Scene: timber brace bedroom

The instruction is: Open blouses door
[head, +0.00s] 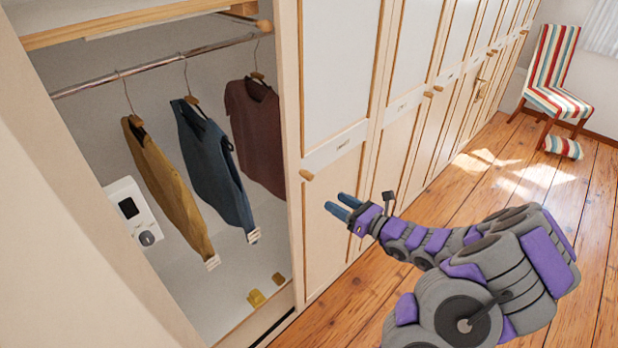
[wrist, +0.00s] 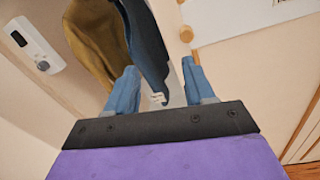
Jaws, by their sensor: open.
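A cream wardrobe door (head: 333,200) with a white upper panel stands just right of an open compartment. It has a small round wooden knob (head: 306,175) at its left edge and a label plate (head: 335,145) too small to read. I cannot tell which door is the blouses one. My gripper (head: 335,204) is open and empty, below and right of that knob in the head view. In the wrist view my gripper (wrist: 160,75) spreads its two blue fingers, and the knob (wrist: 186,34) shows ahead, near the right fingertip, apparently apart from it.
The open compartment holds mustard (head: 172,195), blue (head: 212,165) and maroon (head: 258,135) garments on a rail (head: 150,70). A white device (head: 133,212) is on its left wall. More knobbed doors run to the right. A striped chair (head: 552,75) stands far right; wooden floor (head: 450,205) lies between.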

